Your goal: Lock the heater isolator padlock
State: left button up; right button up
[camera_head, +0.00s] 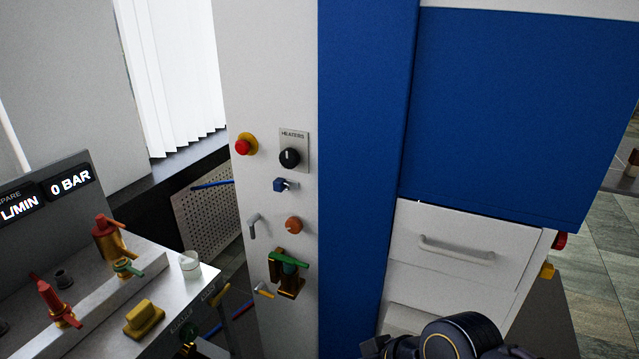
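The heater isolator is a black rotary knob (289,157) on a plate marked HEATERS, on the pale front of the press column. A small blue padlock (280,185) sits just below that plate, with a small grey metal part at its right side. Whether its shackle is open or closed is too small to tell. Neither gripper's fingers show. A dark arm part of mine (450,340) with a gold ring shows at the bottom edge, well to the right of and below the padlock.
A red button (243,146) on yellow is left of the knob. An orange knob (293,225), a grey lever (254,225) and a brass valve with green handle (288,272) are below. A bench (165,290) with valves stands left. A blue panel (365,150) and white drawer (460,245) stand right.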

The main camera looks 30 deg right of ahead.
aim_at(280, 185)
jog(key=z, duration=0.8)
jog(key=i+j+z, duration=0.4)
jog(key=i+j, duration=0.5)
jog(key=j, duration=0.1)
